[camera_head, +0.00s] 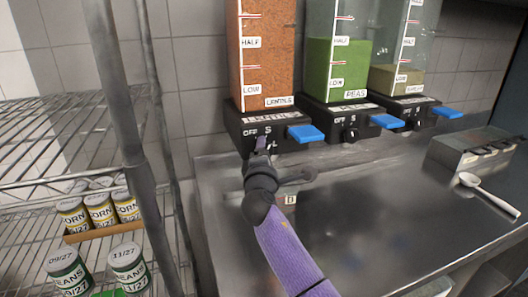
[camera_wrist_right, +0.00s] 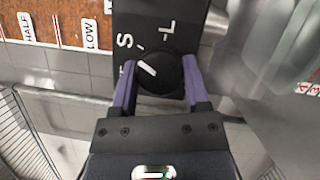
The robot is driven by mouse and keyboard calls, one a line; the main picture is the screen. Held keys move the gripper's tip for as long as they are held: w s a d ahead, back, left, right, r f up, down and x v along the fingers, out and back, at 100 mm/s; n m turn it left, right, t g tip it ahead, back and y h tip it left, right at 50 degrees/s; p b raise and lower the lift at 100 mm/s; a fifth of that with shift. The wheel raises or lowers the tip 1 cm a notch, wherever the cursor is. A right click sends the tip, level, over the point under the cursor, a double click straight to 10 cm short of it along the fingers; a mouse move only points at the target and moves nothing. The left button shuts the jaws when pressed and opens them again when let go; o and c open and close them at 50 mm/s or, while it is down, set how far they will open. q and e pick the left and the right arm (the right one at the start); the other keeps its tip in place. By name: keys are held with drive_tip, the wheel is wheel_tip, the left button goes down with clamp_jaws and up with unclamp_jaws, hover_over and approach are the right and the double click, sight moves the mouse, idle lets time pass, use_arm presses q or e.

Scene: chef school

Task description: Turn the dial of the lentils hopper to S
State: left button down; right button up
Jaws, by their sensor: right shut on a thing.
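The lentils hopper (camera_head: 265,52) stands at the back, clear-walled and full of orange lentils. Its black base (camera_head: 289,144) carries the dial, which my right gripper mostly hides in the head view. In the right wrist view the round black dial (camera_wrist_right: 161,73) sits between the two purple fingers of my right gripper (camera_wrist_right: 157,82), which is shut on it. The dial's white line points up-left in that view, a little to the OFF side of the S mark (camera_wrist_right: 124,41). The L mark (camera_wrist_right: 168,28) is further round. The left gripper is not in view.
A blue lever (camera_head: 305,133) sticks out of the lentils base. The peas hopper (camera_head: 336,66) and a third hopper (camera_head: 397,80) stand to the right. A steel counter (camera_head: 370,215) lies below, with a white spoon (camera_head: 490,196). A wire rack with cans (camera_head: 100,210) is at left.

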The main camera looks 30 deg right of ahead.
drive_tip(key=o, duration=1.3)
drive_tip(key=shift+s, duration=0.1)
drive_tip(key=p+v, duration=0.1)
drive_tip(key=v, duration=0.8)
drive_tip(key=shift+s+a, duration=0.3)
